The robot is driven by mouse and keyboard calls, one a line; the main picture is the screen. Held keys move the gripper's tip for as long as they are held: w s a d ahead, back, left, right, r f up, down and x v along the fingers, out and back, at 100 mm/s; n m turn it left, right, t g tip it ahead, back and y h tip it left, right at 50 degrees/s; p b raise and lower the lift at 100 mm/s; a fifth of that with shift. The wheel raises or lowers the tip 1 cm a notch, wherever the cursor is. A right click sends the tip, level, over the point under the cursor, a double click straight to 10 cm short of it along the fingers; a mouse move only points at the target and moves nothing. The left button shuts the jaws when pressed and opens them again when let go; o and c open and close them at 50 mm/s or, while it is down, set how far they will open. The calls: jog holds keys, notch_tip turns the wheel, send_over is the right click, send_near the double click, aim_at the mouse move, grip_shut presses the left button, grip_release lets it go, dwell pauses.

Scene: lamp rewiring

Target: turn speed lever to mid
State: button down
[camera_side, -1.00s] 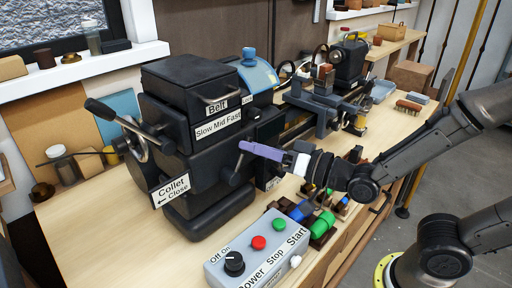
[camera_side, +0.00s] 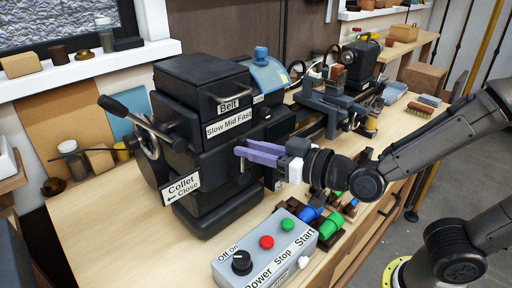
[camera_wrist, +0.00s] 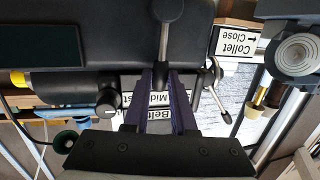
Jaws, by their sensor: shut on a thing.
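The black lathe headstock (camera_side: 208,150) carries a white "Slow Mid Fast" label (camera_side: 228,125) below the "Belt" label. My gripper (camera_side: 246,152), with purple fingers, is at the headstock's front face, below and to the right of the speed label. In the wrist view, my gripper (camera_wrist: 163,78) is shut on the speed lever (camera_wrist: 163,42), a dark handle running between the fingers. The fingers hide much of the lever in the side view, so its exact setting cannot be read. The speed label is partly hidden behind the lever in the wrist view.
A grey control box (camera_side: 264,249) with a knob and red and green buttons stands on the bench in front. The collet lever (camera_side: 125,114) juts out at the left. Green and blue parts (camera_side: 329,222) lie beside the box. Bare bench shows at the left.

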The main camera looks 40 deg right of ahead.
jog(key=shift+a, duration=0.15)
dwell(0.3)
jog(key=c, duration=0.7)
grip_release()
jog(key=shift+c, duration=0.2)
jog(key=v, duration=1.2)
